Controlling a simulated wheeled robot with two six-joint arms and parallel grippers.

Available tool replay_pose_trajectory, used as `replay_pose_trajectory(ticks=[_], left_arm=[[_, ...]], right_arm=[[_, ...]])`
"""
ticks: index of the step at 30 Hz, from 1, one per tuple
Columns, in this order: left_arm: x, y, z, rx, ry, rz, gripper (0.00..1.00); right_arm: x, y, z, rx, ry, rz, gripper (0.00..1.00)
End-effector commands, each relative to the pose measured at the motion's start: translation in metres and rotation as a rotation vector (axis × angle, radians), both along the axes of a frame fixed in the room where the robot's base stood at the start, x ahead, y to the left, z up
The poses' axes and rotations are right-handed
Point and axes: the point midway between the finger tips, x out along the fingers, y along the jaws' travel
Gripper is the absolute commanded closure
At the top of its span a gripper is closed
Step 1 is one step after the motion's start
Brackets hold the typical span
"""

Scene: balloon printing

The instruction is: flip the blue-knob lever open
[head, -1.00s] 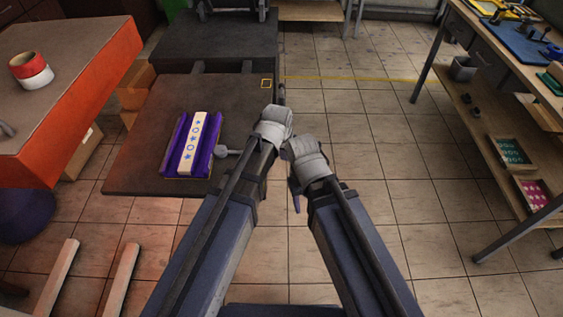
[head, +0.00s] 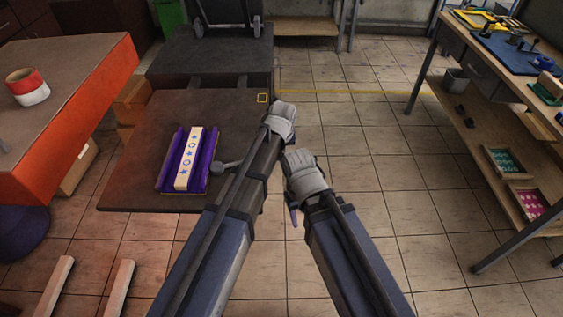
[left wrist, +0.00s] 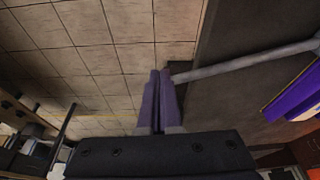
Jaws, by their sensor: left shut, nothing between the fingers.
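A grey lever rod (head: 228,165) sticks out from the right of the purple-sided tray (head: 207,165) on the dark platform, and my left forearm hides its outer end. In the left wrist view the rod (left wrist: 245,62) runs from the right edge to beside my closed purple fingers. No blue knob shows clearly; contact cannot be told. My left gripper (head: 282,118) is past the platform's right edge in the head view; its fingers (left wrist: 160,75) are shut and empty. My right gripper (head: 305,175) is beside it, over the floor, one purple finger partly visible.
A pale starred strip (head: 189,160) lies in the purple tray. The dark platform (head: 120,185) has a small yellow square (head: 262,98) near its right edge. An orange-sided table (head: 90,110) stands left and a workbench (head: 520,75) right.

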Motion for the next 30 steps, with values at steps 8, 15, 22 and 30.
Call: replay_pose_trajectory(ticks=[8,15,22,30], left_arm=[[0.05,0.015,0.0,0.001,0.0,0.245,1.0],[0.075,0.031,0.0,0.0,0.0,0.408,1.0],[0.088,0.043,0.0,-0.001,0.0,0.422,1.0],[0.094,0.049,0.0,0.001,-0.002,0.419,1.0]], right_arm=[[0.0,0.0,0.0,0.0,0.0,0.0,0.5],[0.0,0.0,0.0,0.0,0.0,0.0,0.5],[0.0,0.0,0.0,0.0,0.0,0.0,0.5],[0.0,0.0,0.0,0.0,0.0,0.0,0.5]])
